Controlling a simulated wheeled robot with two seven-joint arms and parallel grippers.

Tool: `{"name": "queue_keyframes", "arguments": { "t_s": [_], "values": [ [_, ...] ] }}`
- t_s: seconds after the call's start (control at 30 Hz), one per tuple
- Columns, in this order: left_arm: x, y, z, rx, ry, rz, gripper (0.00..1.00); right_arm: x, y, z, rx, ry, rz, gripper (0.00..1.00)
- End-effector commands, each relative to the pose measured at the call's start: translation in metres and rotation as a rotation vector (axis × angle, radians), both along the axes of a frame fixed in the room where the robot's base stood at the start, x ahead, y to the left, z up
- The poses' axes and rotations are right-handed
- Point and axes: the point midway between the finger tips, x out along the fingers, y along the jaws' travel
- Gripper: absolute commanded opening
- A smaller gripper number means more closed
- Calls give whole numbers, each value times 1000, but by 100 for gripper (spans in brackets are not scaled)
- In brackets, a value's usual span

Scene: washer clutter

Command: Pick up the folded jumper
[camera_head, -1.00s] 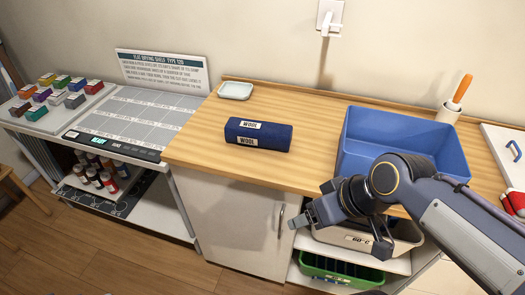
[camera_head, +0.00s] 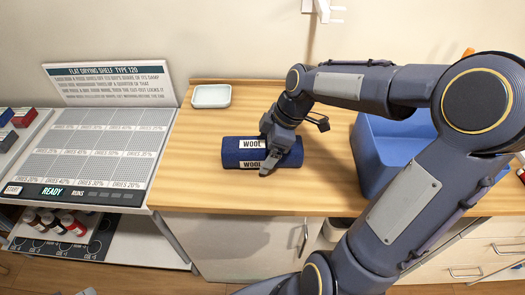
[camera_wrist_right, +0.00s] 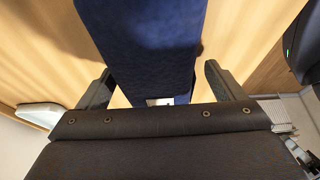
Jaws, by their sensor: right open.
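The folded jumper (camera_head: 232,152) is a dark navy bundle with white WOOL labels, lying on the wooden counter. My right gripper (camera_head: 270,150) is over its middle and right part, pointing down, and hides some of it. In the right wrist view the jumper (camera_wrist_right: 145,45) runs between the two spread fingers of the right gripper (camera_wrist_right: 158,88). The fingers are open, one on each side, with a visible gap to the jumper. I cannot tell the exact height of the fingertips. My left gripper is not in view.
A blue bin (camera_head: 376,160) stands on the counter to the right, partly behind my right arm. A pale dish (camera_head: 211,97) lies behind the jumper. The flat drying shelf (camera_head: 100,145) with its sign (camera_head: 110,83) is at left. The counter (camera_head: 195,180) is bare around the jumper.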

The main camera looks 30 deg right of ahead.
Motion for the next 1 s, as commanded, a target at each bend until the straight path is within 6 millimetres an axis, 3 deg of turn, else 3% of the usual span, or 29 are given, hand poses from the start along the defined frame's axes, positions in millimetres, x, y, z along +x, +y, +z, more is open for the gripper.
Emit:
{"name": "queue_keyframes", "arguments": {
  "t_s": [0.1, 0.37, 0.8, 1.0],
  "values": [
    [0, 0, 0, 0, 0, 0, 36, 2, 4, -11, 0, 0, 1, 89],
    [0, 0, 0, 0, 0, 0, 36, 3, 5, -12, 0, -1, 0, 89],
    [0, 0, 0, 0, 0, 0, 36, 3, 5, -12, 0, -1, 0, 32],
    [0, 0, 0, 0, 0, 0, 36, 3, 5, -11, 0, -2, 0, 32]
  ]
}}
